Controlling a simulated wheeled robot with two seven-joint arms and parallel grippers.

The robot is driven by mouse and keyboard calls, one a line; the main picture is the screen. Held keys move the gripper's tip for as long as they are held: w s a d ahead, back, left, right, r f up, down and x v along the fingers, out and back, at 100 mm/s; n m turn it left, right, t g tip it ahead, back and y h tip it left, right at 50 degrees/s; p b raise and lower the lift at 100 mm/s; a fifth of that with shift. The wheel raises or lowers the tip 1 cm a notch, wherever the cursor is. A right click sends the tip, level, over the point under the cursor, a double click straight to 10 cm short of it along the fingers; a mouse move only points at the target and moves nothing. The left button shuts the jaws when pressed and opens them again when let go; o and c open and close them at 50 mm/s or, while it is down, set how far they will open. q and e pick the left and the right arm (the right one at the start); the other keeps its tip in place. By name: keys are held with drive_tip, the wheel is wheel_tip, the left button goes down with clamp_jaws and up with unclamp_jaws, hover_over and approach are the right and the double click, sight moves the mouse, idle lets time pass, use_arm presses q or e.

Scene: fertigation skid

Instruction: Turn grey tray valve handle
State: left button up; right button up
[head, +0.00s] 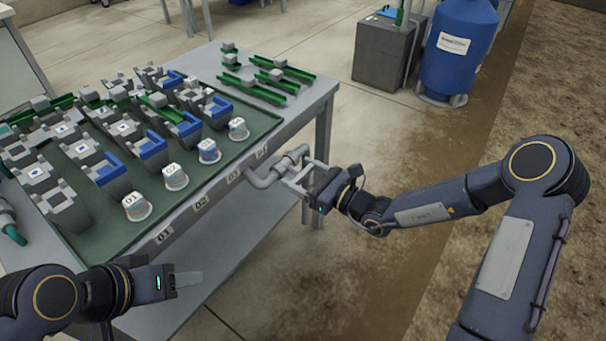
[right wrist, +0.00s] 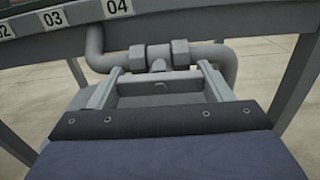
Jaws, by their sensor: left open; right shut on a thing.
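The grey valve sits on a bent grey pipe (head: 262,181) at the table's right edge, below label 04. In the right wrist view the valve body (right wrist: 160,55) shows with hex nuts at both ends, and a short stem points toward me. My right gripper (head: 297,174) reaches in from the right with its fingers at the valve. In the right wrist view a grey crossbar, which looks like the handle (right wrist: 160,88), lies between the two fingers, and the gripper is shut on it. My left gripper (head: 188,279) is open and empty, low at the front left near the table.
A green tray (head: 225,158) on the table (head: 303,110) holds grey and blue holders and several numbered cups (head: 136,206). Green rails (head: 252,90) lie at the back. A blue tank (head: 460,50) and grey cabinet (head: 384,55) stand behind. Floor to the right is clear.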

drive_tip(key=shift+r+m+p, duration=0.15)
drive_tip(key=shift+m+p, duration=0.45)
drive_tip(key=shift+p, duration=0.35)
drive_tip(key=m+p, duration=0.6)
drive_tip(key=shift+r, duration=0.1)
drive_tip(key=m+p, duration=0.2)
drive_tip(key=m, duration=0.1)
drive_tip(key=shift+p, duration=0.4)
drive_tip(key=m+p, duration=0.2)
drive_tip(key=m, duration=0.1)
drive_tip(key=shift+f+m+p, duration=0.15)
drive_tip(key=shift+m+p, duration=0.3)
drive_tip(key=shift+m, duration=0.55)
drive_tip(key=shift+f+m+p, duration=0.1)
drive_tip(key=shift+m+p, duration=0.35)
drive_tip(key=shift+m, duration=0.55)
drive_tip(key=o, duration=1)
